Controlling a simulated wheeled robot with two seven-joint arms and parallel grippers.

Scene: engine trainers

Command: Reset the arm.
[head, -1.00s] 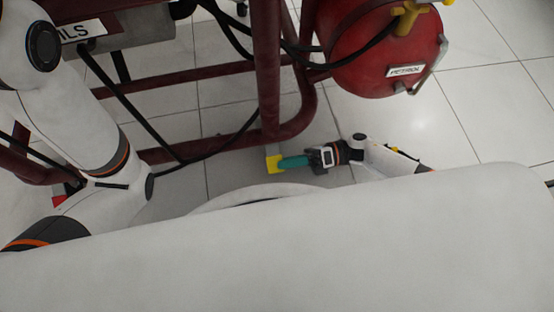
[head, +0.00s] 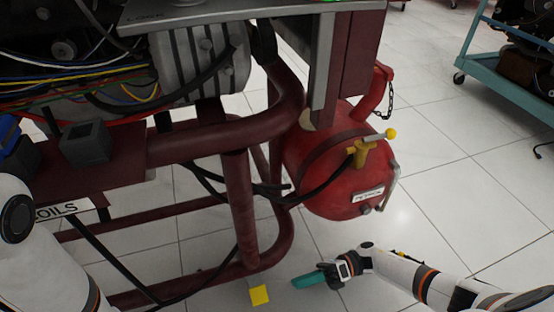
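My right arm (head: 435,285) comes in from the lower right, low over the tiled floor. Its dark gripper (head: 318,277) points left and ends in a teal, finger-like part. I cannot tell whether this is one finger or both together, and no gap shows. The gripper is below the red petrol tank (head: 335,165) and right of a small yellow block (head: 260,295), with a gap of floor between in the picture. My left arm (head: 50,265) shows at the lower left, beside the engine trainer. Its gripper is out of view.
The engine trainer's dark red tube frame (head: 240,205) fills the left and middle, with black hoses and a coils label (head: 58,211). A teal trolley (head: 500,80) stands at the upper right. White tiled floor (head: 440,180) is open at the right.

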